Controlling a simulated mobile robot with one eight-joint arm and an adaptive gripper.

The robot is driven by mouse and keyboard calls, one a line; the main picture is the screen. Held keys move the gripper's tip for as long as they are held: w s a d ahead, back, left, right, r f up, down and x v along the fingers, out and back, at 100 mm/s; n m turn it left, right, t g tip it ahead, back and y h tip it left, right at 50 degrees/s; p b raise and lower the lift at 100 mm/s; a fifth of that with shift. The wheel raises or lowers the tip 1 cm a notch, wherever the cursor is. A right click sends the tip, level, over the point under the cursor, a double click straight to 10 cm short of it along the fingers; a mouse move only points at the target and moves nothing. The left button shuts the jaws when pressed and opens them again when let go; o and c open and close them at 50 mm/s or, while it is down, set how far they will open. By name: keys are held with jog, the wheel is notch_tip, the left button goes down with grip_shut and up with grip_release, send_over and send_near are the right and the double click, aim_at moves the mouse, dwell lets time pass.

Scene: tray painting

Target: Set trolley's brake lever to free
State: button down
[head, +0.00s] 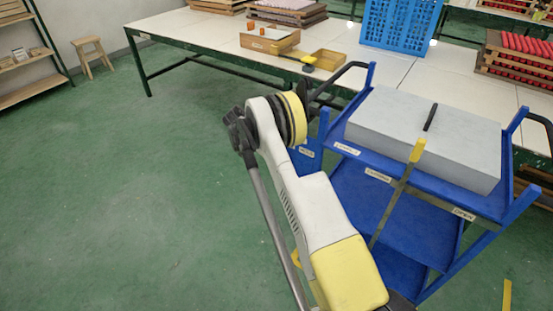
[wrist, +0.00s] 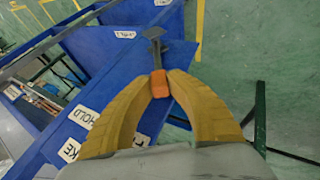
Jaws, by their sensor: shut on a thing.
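The blue trolley (head: 345,200) stands at the right in the head view. In the wrist view, its brake lever (wrist: 153,38) is a grey bar with an orange knob (wrist: 159,82). My gripper (wrist: 160,90) has its two yellow fingers closed on the knob from both sides. The lever rises over a blue panel (wrist: 110,85) with a HOLD label (wrist: 83,117) and a partly cut-off label ending in KE. Another white label (wrist: 125,34) lies farther up, its lettering unclear. In the head view my wrist hides the fingers and this lever.
A grey box (head: 420,125) lies on the trolley's top. A tall yellow-tipped lever (head: 403,180) stands at the trolley's near side. Behind is a long table (head: 200,40) with a blue crate (head: 400,22) and trays. The green floor at the left is clear.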

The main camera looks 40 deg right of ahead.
jog(key=shift+f, duration=0.1)
dwell(0.4)
jog(key=c, duration=1.3)
grip_release()
jog(key=shift+a, duration=0.1)
jog(key=v, duration=1.2)
jog(key=shift+w, duration=0.15)
